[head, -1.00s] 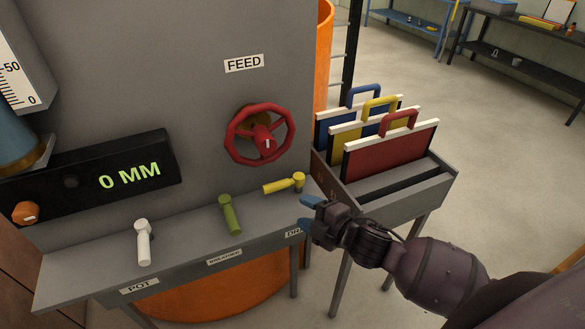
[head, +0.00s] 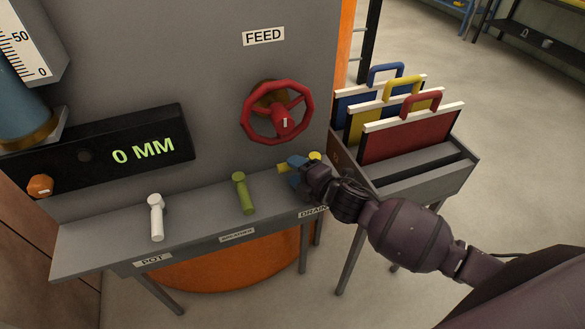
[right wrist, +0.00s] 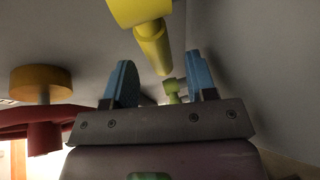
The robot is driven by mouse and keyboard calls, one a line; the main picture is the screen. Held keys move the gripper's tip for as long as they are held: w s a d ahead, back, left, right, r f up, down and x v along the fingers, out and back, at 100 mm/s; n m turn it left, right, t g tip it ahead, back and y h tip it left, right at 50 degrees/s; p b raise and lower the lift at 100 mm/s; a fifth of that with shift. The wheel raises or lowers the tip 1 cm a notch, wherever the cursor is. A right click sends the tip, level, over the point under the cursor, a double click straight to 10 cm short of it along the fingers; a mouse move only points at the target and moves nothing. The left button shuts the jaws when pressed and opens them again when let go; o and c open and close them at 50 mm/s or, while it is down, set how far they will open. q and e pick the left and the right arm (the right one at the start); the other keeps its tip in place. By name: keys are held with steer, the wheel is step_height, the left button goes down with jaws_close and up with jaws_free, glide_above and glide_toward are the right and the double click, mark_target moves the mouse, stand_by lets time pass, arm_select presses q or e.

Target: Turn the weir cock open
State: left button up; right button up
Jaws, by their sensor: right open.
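Three cocks stand on the grey ledge (head: 110,232): a white one (head: 156,217) by the POT label, a green one (head: 243,192) by a middle label (head: 237,236) too blurred to read, and a yellow one (head: 315,156) by the DRAIN label. My right gripper (head: 297,164) is at the yellow cock and partly hides it. In the right wrist view, its blue fingers (right wrist: 162,78) are open, with the yellow handle (right wrist: 152,45) in line with the gap. The green cock (right wrist: 172,88) shows farther off. I cannot tell whether a finger touches the handle. My left gripper is out of view.
The red FEED handwheel (head: 277,112) sits on the grey panel above the ledge. A rack (head: 440,172) with blue, yellow and red handled boards stands right of the ledge, close behind my right arm. The display (head: 100,150) reads 0 MM.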

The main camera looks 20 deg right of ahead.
steer(key=shift+x, duration=0.85)
jaws_close()
